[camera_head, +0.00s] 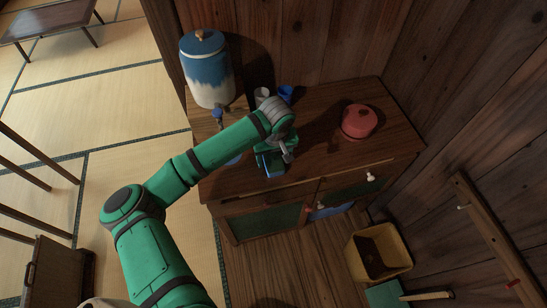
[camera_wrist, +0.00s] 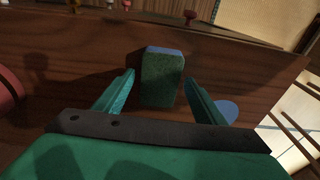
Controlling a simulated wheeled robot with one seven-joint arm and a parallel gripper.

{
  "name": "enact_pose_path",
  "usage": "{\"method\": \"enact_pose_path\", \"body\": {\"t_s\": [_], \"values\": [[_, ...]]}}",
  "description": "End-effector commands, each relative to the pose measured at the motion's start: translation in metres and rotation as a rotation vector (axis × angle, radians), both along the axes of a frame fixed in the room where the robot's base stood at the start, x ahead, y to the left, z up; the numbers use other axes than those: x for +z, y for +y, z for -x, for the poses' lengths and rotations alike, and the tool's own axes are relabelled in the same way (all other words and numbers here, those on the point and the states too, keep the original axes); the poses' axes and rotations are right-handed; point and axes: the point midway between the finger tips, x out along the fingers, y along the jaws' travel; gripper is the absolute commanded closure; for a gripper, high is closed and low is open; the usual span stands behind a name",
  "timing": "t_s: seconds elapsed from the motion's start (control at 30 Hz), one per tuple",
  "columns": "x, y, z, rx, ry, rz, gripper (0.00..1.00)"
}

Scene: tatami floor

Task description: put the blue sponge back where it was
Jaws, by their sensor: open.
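The blue sponge (camera_wrist: 148,84) stands on the wooden cabinet top (camera_head: 330,160); in the wrist view it is a block with a dark green face and blue edges. My gripper (camera_wrist: 159,77) is open, its two green fingers on either side of the sponge, with a visible gap at each side. In the head view my gripper (camera_head: 275,160) is low over the front of the cabinet top and mostly hides the sponge.
A red lidded pot (camera_head: 359,121) stands to the right. A blue and white dispenser (camera_head: 207,70), a grey cup (camera_head: 262,95) and a blue cup (camera_head: 286,94) stand behind. A flat blue disc (camera_wrist: 228,111) lies beside my gripper. A yellow bin (camera_head: 381,252) is on the floor.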

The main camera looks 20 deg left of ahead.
Motion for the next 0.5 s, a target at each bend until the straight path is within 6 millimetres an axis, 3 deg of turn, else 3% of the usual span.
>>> {"method": "enact_pose_path", "body": {"t_s": [0.23, 0.5], "values": [[0.02, -0.001, 0.001, -0.002, -0.002, 0.001, 0.36], [0.074, -0.004, 0.006, -0.002, -0.003, -0.002, 0.36]]}}
